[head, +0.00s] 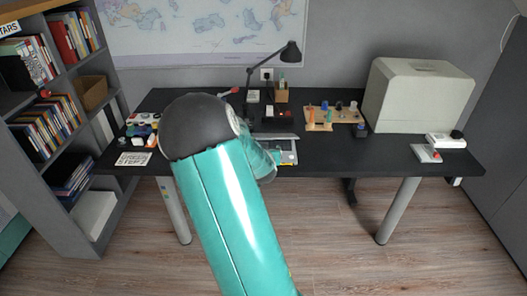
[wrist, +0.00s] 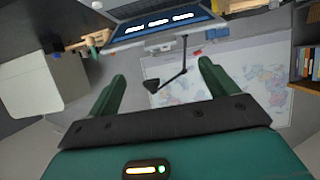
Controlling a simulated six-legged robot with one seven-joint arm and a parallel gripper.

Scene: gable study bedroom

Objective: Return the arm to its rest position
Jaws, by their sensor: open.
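My teal arm (head: 230,215) rises from the bottom of the head view and reaches over the front of the dark desk (head: 400,150). Its dark rounded joint hides part of the desk, and the fingers cannot be made out there. In the wrist view my gripper (wrist: 161,80) is open, its two green fingers wide apart with nothing between them. Beyond the fingers are the black desk lamp (wrist: 168,82) and the wall map (wrist: 245,85).
A pale box-shaped case (head: 415,95) stands on the desk's right side. A wooden rack (head: 330,115) and a desk lamp (head: 290,55) stand near the back. A grey bookshelf (head: 110,180) is at the left. Floor (head: 340,240) before the desk is clear.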

